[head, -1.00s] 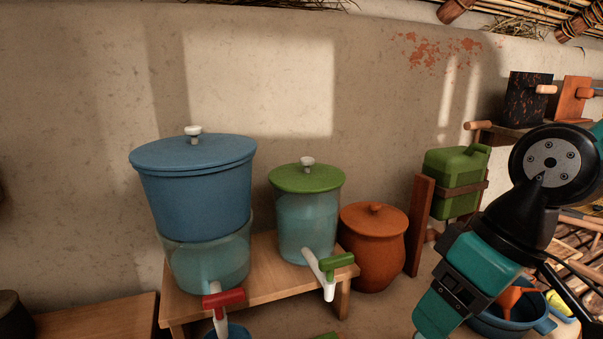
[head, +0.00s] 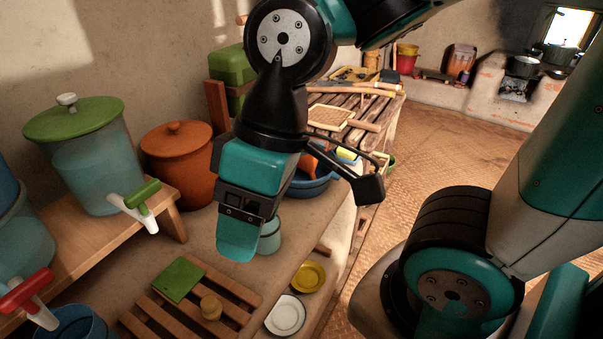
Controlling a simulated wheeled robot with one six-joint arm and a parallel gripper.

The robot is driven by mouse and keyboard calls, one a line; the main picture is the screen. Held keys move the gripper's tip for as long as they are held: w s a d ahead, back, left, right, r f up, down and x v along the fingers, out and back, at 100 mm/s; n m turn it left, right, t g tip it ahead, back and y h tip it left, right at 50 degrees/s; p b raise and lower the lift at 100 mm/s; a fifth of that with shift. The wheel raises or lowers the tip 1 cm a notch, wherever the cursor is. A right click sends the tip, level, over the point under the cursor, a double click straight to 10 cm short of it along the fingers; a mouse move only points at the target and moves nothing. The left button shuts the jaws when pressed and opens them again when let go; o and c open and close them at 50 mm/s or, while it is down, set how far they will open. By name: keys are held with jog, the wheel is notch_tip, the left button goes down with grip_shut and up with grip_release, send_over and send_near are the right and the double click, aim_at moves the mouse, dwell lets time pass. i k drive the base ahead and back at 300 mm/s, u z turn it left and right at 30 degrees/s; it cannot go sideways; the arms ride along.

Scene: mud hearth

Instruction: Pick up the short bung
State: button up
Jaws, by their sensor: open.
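A short tan bung (head: 211,307) stands on the slatted wooden rack (head: 152,318) at the bottom of the head view. A green square piece (head: 179,279) lies on the same rack, to the left behind the bung. My gripper (head: 238,246) is above the counter, pointing down, higher than the bung and apart from it. It is open and I see nothing in it. One fingertip shows clearly; the other is largely hidden behind it.
A yellow dish (head: 308,277) and a white plate (head: 286,315) lie right of the rack.

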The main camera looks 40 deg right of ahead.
aim_at(212, 308)
jog(key=z, duration=1.55)
jog(key=k, duration=1.1)
jog(key=u, duration=1.8)
jog(key=i, duration=0.5)
jog(key=u, duration=0.15)
